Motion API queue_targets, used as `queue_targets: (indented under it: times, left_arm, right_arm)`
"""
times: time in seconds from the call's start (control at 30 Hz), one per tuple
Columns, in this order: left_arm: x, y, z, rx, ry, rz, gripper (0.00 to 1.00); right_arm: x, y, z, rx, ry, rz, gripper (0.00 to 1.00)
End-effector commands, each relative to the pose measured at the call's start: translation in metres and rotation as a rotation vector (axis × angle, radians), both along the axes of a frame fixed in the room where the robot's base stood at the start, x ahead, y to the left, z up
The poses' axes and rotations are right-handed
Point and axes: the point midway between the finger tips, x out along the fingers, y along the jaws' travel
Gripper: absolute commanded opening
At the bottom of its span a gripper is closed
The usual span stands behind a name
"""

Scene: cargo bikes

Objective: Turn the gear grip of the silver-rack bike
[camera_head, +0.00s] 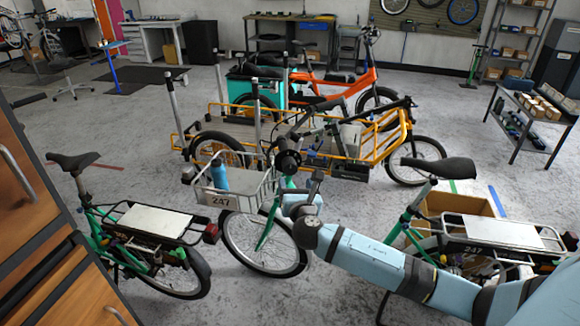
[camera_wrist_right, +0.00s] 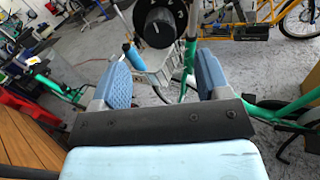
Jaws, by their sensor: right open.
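The gear grip (camera_wrist_right: 157,26) is a black round dial with white numerals, at the top of the right wrist view. In the head view a dark round grip (camera_head: 288,160) shows on the handlebar of the green bike with the wire front basket (camera_head: 240,193). This bike has a silver-topped rear rack (camera_head: 503,231) marked 247. My right gripper (camera_head: 303,188) is open, with its blue fingers (camera_wrist_right: 163,68) apart and nothing between them. It faces the dial, which appears just beyond the fingertips. My left gripper is not in view.
Another green bike (camera_head: 150,222) with a silver-topped rack stands at the left, beside a wooden cabinet (camera_head: 35,195). A yellow cargo bike (camera_head: 345,165) stands behind the handlebar. A cardboard box (camera_head: 455,205) is behind my right arm. Free floor lies around the front wheel.

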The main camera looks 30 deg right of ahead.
Motion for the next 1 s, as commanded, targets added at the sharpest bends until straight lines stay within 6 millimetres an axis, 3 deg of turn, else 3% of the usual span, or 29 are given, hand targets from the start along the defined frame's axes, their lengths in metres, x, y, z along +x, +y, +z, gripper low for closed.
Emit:
queue_targets:
  times: [0.2,0.4,0.6,0.87,1.0]
  left_arm:
    - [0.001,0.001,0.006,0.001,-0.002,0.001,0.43]
    - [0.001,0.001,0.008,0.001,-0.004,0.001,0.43]
    - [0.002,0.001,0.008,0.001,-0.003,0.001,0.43]
    - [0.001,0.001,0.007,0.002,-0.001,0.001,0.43]
    - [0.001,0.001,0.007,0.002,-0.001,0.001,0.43]
  right_arm:
    - [0.044,-0.02,0.002,0.003,-0.001,-0.002,0.69]
    - [0.072,-0.033,0.001,0.003,0.0,0.0,0.69]
    - [0.084,-0.039,0.0,0.004,0.0,0.0,0.69]
    - [0.085,-0.039,-0.001,0.004,0.0,0.001,0.69]
    - [0.085,-0.039,-0.001,0.004,0.0,0.001,0.42]
